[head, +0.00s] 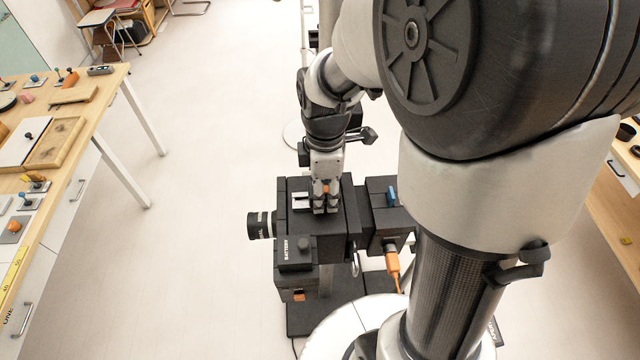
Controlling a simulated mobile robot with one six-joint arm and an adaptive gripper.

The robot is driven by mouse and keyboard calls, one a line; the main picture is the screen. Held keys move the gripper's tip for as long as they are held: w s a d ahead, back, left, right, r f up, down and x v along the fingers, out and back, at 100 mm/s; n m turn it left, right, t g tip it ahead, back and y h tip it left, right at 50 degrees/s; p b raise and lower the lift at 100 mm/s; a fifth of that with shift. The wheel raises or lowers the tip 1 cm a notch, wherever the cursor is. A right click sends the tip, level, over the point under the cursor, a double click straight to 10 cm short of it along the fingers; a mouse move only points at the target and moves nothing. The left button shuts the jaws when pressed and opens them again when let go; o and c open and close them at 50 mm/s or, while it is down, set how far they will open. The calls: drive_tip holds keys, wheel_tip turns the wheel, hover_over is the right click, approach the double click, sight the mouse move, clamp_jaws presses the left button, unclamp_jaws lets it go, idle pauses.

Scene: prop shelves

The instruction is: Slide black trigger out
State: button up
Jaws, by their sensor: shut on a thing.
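A black camera-like device (342,245) stands below my arm, with a short black lens barrel (262,226) on its left and a block marked "BATTERY" (292,254) at its front. My gripper (325,205) points down at the top of the device and is shut on a small part there. The fingers hide most of that part, and a bit of orange shows between them. I cannot make out the black trigger clearly or tell whether it is the part held. A light grey piece (300,201) lies just left of the fingers.
A blue lever (392,196) and an orange plug (391,262) with its cable are on the device's right side. A wooden table (112,88) with small props stands at the left. Another wooden shelf (611,197) is at the right edge.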

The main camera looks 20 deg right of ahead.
drive_tip(key=shift+s+d, duration=0.15)
drive_tip(key=shift+d, duration=0.3)
drive_tip(key=shift+r, duration=0.1)
idle(0.6)
drive_tip(key=shift+s+d+r+p, duration=0.1)
drive_tip(key=shift+r+p, duration=0.9)
drive_tip(key=shift+r, duration=0.2)
drive_tip(key=shift+d+r+p, duration=0.1)
drive_tip(key=shift+r+p, duration=0.9)
drive_tip(key=shift+r, duration=0.2)
drive_tip(key=shift+f, duration=0.1)
